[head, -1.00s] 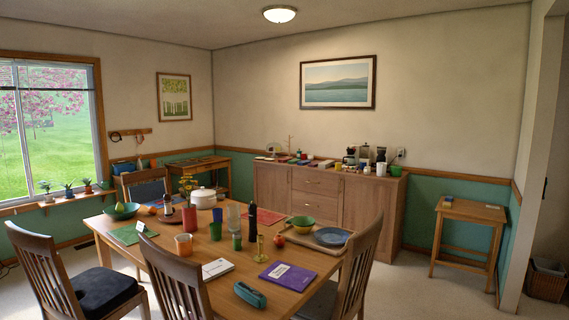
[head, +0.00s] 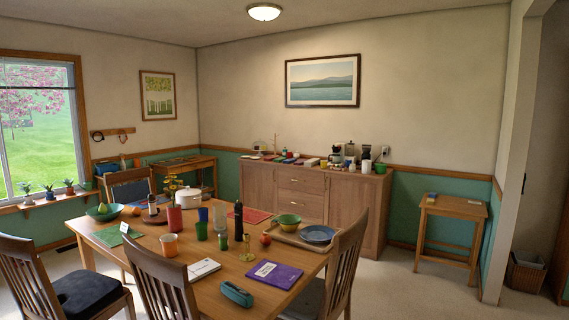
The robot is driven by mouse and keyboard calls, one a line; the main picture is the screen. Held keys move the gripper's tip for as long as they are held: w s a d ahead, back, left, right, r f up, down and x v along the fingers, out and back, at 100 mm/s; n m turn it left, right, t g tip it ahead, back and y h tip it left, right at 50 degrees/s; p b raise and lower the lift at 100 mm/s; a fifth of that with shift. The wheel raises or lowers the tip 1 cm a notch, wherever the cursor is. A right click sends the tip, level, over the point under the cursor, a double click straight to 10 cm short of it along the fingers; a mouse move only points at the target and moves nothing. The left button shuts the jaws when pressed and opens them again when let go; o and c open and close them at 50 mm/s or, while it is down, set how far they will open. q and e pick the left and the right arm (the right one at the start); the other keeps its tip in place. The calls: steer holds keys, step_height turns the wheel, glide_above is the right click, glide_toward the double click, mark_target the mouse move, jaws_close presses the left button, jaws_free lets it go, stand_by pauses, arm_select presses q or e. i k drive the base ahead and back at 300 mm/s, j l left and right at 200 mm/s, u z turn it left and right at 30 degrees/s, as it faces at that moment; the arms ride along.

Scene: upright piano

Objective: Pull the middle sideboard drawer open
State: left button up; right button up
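The wooden sideboard (head: 345,217) stands against the far wall, beyond the dining table. Its drawers are stacked in the centre section, between doors at the sides. The upper drawer (head: 300,182) and the drawer below it (head: 299,205) look closed, each with a small dark handle. The lower part of the centre section is hidden behind the table items and a chair. Neither of my grippers shows in the head view.
The dining table (head: 205,280) with dishes, cups and books stands between me and the sideboard. Chairs surround it, one (head: 347,250) at its right side. A small side table (head: 451,208) stands at right. Open floor (head: 405,290) lies between that chair and the side table.

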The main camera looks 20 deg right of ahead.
mark_target(307, 199)
steer(key=i+l+z, duration=0.85)
steer(key=z, duration=0.15)
steer(key=i+l+z, duration=0.2)
steer(key=i+z, duration=0.65)
steer(key=i, duration=1)
steer(key=i+u, duration=0.15)
steer(key=i, duration=0.4)
steer(key=i+u, duration=0.1)
steer(key=i, duration=0.5)
steer(key=i+l+u, duration=0.15)
steer(key=i, duration=0.4)
steer(key=i+l+u, duration=0.15)
steer(key=i, duration=0.45)
steer(key=i+j+u, duration=0.25)
steer(key=u, duration=0.15)
steer(key=i+j+u, duration=0.1)
steer(key=i+u, duration=0.7)
steer(key=i+l+u, duration=0.2)
steer(key=i+u, duration=0.2)
steer(key=i+l+u, duration=0.4)
steer(key=i+u, duration=0.45)
steer(key=i, duration=0.85)
steer(key=i+z, duration=0.45)
steer(key=i+j+z, duration=0.25)
steer(key=i+z, duration=0.25)
steer(key=i, duration=0.1)
